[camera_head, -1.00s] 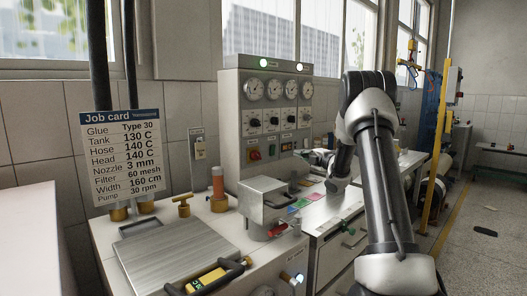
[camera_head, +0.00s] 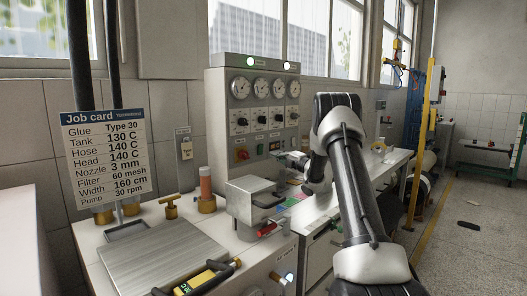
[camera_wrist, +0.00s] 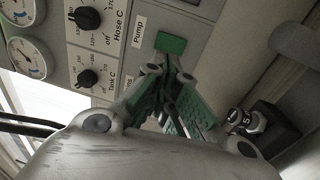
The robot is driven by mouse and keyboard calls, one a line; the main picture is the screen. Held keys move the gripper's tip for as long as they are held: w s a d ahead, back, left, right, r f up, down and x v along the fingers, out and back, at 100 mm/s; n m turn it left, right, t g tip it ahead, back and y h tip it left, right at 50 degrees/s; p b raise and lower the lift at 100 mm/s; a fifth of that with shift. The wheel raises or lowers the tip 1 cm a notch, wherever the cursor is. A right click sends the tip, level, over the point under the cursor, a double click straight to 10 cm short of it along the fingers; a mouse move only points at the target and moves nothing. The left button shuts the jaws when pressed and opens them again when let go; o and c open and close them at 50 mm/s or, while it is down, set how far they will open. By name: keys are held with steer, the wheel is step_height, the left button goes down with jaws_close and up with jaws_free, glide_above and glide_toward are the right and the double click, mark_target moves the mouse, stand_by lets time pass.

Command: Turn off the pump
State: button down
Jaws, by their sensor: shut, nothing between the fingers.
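The grey control cabinet (camera_head: 222,120) stands against the wall behind the bench. On its lower front is a green pump switch (camera_head: 275,146), with a red-and-yellow knob (camera_head: 242,154) to its left. In the wrist view the green switch (camera_wrist: 171,43) sits beside the label "Pump" (camera_wrist: 138,30). My gripper (camera_head: 292,158) is at the cabinet's lower front, just below and right of the switch. In the wrist view my gripper (camera_wrist: 166,76) is shut and empty, its green-padded fingers pointing at the switch. I cannot tell whether the tips touch it.
A grey box-like unit (camera_head: 252,192) with a red handle stands below the cabinet. A job card (camera_head: 104,155), a metal plate (camera_head: 160,255) and brass fittings (camera_head: 170,208) are at left. A yellow pole (camera_head: 422,150) stands right; floor (camera_head: 480,215) there is mostly open.

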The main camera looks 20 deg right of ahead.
mark_target(259, 147)
steer(key=x, duration=0.8)
steer(key=shift+w+a, duration=0.1)
steer(key=shift+w, duration=0.2)
steer(key=shift+r, duration=0.1)
steer(key=shift+w+a+r, duration=0.2)
steer(key=shift+w, duration=0.2)
steer(key=shift+s, duration=0.1)
